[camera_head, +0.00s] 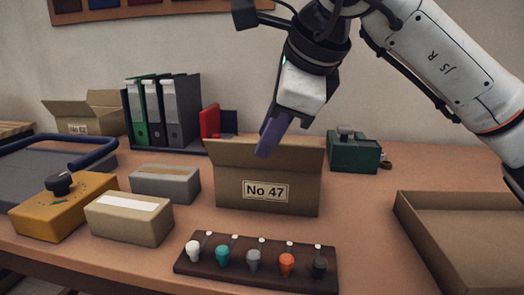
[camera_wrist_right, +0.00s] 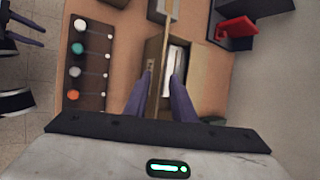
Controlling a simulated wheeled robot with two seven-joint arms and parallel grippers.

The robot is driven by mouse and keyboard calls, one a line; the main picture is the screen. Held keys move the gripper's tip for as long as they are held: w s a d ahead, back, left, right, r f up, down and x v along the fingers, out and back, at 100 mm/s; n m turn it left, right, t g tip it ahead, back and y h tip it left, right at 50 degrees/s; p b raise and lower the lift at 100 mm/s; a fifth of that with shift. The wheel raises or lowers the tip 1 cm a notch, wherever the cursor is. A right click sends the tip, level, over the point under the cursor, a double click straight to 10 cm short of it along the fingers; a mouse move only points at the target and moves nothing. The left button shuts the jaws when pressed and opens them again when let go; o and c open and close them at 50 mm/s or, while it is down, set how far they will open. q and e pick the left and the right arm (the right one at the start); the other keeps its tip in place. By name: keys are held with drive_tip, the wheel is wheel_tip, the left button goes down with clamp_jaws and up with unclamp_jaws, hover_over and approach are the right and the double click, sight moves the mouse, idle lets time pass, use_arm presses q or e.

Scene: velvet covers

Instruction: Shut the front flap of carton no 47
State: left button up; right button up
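Carton no 47 (camera_head: 235,195) is a brown box with a "No 47" label on its front, at the middle of the table in the head view. Its front flap (camera_head: 295,157) stands up along the front edge. In the right wrist view the flap (camera_wrist_right: 164,50) shows edge-on as a thin strip, with a pale thing inside the carton beside it. My right gripper (camera_head: 268,140) reaches down at the flap. In its wrist view the fingers (camera_wrist_right: 160,85) are apart, one on each side of the flap. My left gripper (camera_wrist_right: 36,30) appears at the wrist view's left edge, fingers apart and empty.
A board of coloured knobs (camera_head: 185,264) lies in front of the carton. A grey box (camera_head: 165,184), a tan box (camera_head: 130,222) and a yellow box (camera_head: 62,210) stand left. Binders (camera_head: 165,110) and a green box (camera_head: 352,155) are behind. An open tray (camera_head: 470,200) lies right.

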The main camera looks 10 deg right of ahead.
drive_tip(key=shift+x, duration=1.75)
clamp_jaws()
